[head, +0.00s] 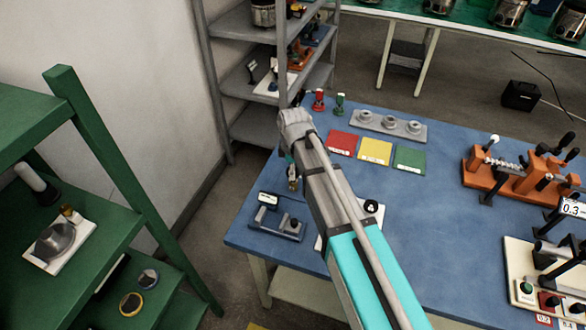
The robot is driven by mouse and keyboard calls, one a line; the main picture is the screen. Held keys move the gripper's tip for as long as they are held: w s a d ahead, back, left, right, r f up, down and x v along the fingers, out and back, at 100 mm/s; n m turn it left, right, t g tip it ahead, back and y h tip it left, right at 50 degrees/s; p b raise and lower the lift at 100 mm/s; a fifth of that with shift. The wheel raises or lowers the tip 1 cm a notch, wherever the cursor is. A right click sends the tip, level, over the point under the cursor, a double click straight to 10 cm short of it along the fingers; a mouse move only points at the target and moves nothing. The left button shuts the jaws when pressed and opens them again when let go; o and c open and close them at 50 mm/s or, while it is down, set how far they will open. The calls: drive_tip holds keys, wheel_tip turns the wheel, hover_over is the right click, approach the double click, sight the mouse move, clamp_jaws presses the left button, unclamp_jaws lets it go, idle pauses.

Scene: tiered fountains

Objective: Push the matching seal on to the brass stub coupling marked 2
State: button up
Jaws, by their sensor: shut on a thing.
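My arm reaches across the blue table from the lower right, and my gripper (292,176) points down near the table's left edge. It is small and partly hidden by my wrist. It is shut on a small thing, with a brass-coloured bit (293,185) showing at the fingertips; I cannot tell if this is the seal. A grey plate (403,130) with several round grey stubs lies at the back of the table. I cannot make out a stub coupling marked 2 or read a number on it.
Red (342,143), yellow (375,151) and green (410,159) cards lie before the grey plate. A grey gauge (278,229) stands front left; a white plate (376,220) is partly behind my arm. Orange fixtures (490,176) stand right. A grey shelf (235,70) and green shelving (105,235) stand left.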

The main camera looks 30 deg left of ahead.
drive_tip(key=shift+f+b, duration=1.35)
idle(0.9)
drive_tip(key=o, duration=0.9)
drive_tip(key=shift+c, duration=0.2)
drive_tip(key=shift+r, duration=0.25)
drive_tip(key=shift+r+p, duration=1.25)
drive_tip(key=shift+p, duration=0.25)
drive_tip(key=shift+f+b, duration=1.55)
wheel_tip(320, 180, up, 10)
drive_tip(key=p, duration=1)
drive_tip(key=shift+m, duration=0.5)
drive_tip(key=shift+s+d, duration=0.15)
drive_tip(key=shift+s, duration=1.3)
drive_tip(key=shift+s+d, duration=0.15)
drive_tip(key=shift+s, duration=1.25)
